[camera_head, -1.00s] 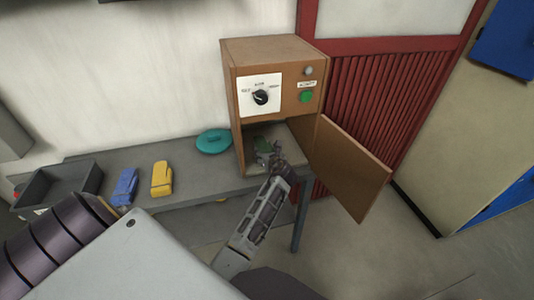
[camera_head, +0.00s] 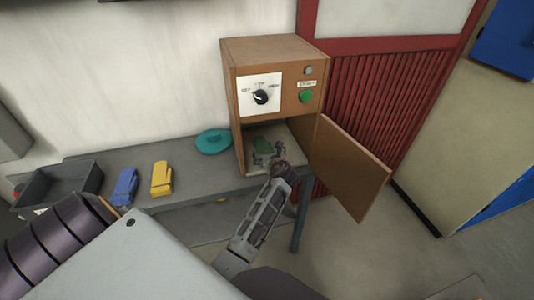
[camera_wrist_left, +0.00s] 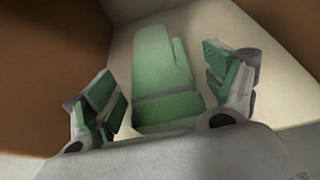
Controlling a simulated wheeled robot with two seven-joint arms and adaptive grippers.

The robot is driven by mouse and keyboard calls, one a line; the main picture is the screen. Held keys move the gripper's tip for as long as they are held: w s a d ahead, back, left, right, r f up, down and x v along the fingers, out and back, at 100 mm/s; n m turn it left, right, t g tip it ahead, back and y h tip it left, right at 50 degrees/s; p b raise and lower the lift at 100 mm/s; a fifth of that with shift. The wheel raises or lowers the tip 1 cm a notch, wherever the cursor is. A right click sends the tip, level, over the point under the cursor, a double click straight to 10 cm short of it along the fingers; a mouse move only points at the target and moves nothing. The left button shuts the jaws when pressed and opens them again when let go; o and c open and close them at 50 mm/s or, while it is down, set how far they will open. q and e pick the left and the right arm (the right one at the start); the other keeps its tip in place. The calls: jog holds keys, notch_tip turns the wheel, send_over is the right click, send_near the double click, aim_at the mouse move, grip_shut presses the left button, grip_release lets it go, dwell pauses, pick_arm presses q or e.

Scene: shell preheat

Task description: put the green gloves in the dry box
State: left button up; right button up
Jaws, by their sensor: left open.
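The dry box (camera_head: 273,50) is a brown wooden cabinet with a dial and a green button, standing at the bench's right end. Its door (camera_head: 348,168) hangs open to the right. The green gloves (camera_head: 263,145) lie on the pale floor inside the box. They also show in the left wrist view (camera_wrist_left: 163,65), flat, with the cuff toward me. My left gripper (camera_head: 267,157) reaches into the box opening. In the wrist view it (camera_wrist_left: 163,90) is open, its fingers apart on either side of the gloves, with gaps on both sides. My right gripper is not in view.
Blue gloves (camera_head: 124,186) and yellow gloves (camera_head: 161,179) lie on the grey bench (camera_head: 205,181). A teal round object (camera_head: 213,141) lies just left of the box. A dark grey tray (camera_head: 92,180) stands at the far left. The open door bounds the right side.

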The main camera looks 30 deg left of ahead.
pick_arm(q)
jog(key=v, duration=0.4)
jog(key=shift+s+d+r, duration=0.1)
jog(key=shift+s+d, duration=0.05)
jog(key=shift+d, duration=0.05)
jog(key=v, duration=0.5)
jog(key=shift+s+d+r, duration=0.3)
jog(key=shift+s+d, duration=0.1)
jog(key=shift+d, duration=0.05)
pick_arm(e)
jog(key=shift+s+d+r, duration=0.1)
